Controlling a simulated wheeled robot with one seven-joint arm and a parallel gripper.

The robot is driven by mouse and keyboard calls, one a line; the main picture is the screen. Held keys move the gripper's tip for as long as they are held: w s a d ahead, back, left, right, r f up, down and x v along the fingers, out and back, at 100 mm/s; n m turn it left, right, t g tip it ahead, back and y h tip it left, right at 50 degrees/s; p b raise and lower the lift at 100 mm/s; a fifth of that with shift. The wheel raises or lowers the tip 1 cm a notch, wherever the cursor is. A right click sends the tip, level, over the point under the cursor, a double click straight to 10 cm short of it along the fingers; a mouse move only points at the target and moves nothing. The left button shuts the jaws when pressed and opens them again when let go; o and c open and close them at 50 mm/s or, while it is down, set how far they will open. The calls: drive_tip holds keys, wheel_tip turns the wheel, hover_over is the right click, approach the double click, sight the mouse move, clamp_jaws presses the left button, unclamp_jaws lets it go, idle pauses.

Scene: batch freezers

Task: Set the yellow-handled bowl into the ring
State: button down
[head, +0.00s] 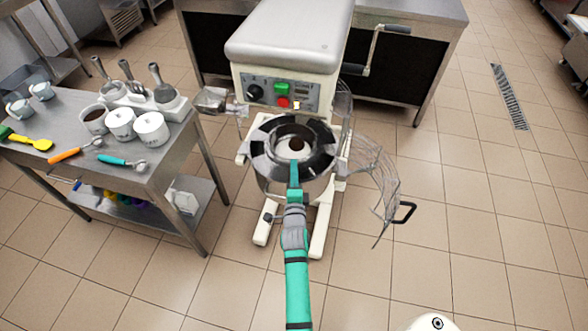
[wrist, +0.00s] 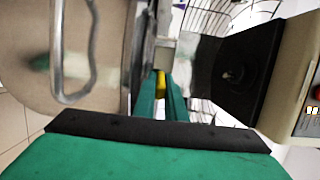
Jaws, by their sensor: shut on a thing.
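The steel bowl (head: 268,150) is under the mixer head, seen from above as a wide shiny rim with a pale inside and a small brown patch. My teal gripper (head: 294,178) reaches its near side. In the wrist view the gripper (wrist: 161,85) is shut on the yellow handle (wrist: 160,84), which shows between the fingers. A large steel wall (wrist: 110,70) with a looped metal handle (wrist: 72,50) fills the left there. The ring is mostly hidden by the bowl; I cannot tell whether the bowl rests in it or is just above it.
The mixer (head: 290,40) stands behind, its wire guard (head: 372,175) swung open to the right. A steel table (head: 180,140) at left holds white tubs (head: 151,130), scoops and coloured spatulas.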

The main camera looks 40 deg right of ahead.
drive_tip(key=shift+f, duration=0.15)
drive_tip(key=c, duration=1.7)
unclamp_jaws()
drive_tip(key=shift+f, duration=0.3)
drive_tip(key=v, duration=1)
drive_tip(key=shift+s+a+r, duration=0.25)
drive_tip(key=shift+s+a, duration=0.05)
